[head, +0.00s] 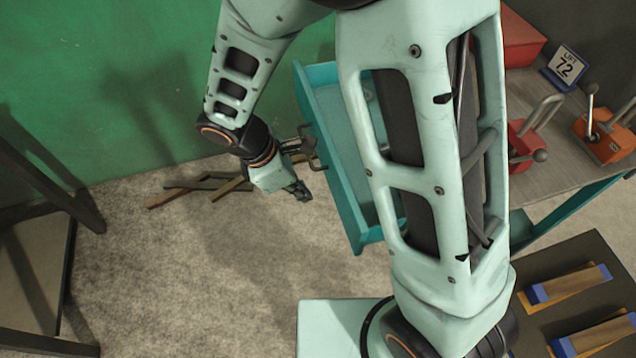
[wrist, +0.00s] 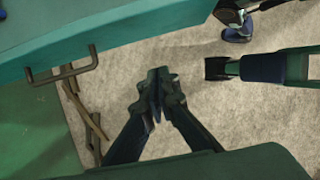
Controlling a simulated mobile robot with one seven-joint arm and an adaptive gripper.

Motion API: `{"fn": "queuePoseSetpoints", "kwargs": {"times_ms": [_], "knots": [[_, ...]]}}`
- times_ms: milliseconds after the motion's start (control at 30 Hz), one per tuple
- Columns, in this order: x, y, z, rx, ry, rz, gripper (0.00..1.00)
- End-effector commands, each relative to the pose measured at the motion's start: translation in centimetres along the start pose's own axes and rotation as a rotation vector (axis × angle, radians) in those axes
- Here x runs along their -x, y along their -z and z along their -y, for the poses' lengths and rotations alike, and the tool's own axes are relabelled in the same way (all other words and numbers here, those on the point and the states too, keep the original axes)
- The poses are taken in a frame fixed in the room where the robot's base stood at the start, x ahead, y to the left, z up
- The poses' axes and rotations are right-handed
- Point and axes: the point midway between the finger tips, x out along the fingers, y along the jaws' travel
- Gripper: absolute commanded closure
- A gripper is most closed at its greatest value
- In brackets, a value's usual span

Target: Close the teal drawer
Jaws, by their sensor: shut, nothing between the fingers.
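The teal drawer (head: 345,190) stands open in the head view, pulled out to the left from beneath the workbench. My arm hides part of its inside and where it meets the bench. A dark bar handle (head: 312,147) is on its front. The drawer front (wrist: 150,32) also crosses the top of the wrist view, with the handle (wrist: 62,70) at the left. My gripper (head: 303,192) is shut and empty, low beside the drawer's front, just below the handle in the picture. In the wrist view the fingertips (wrist: 157,88) are together, apart from the drawer and handle.
Wooden strips (head: 200,187) lie on the floor by the green wall. A dark frame (head: 40,180) stands at the left. The bench top (head: 560,120) carries red lever boxes and a "LIFT 72" sign (head: 563,67). The floor left of the drawer is mostly clear.

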Motion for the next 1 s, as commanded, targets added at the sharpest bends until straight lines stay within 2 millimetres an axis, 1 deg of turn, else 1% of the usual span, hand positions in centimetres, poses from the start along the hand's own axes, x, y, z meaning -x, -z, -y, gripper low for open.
{"fn": "queuePoseSetpoints", "kwargs": {"times_ms": [33, 167, 300, 433, 500, 700, 1000], "knots": [[-0.9, 0.0, 0.1, 0.0, 0.003, 0.002, 1.0], [-3.6, 0.0, 0.1, -0.001, 0.005, 0.002, 1.0], [-6.7, 0.0, 0.1, -0.001, 0.004, 0.003, 1.0], [-9.3, 0.0, 0.1, -0.001, 0.003, 0.002, 1.0], [-9.4, -1.4, 0.0, -0.007, 0.0, 0.001, 1.0], [-10.2, -3.3, 0.0, -0.004, -0.001, 0.0, 1.0], [-10.4, -3.7, -0.1, -0.003, -0.002, -0.001, 1.0]]}}
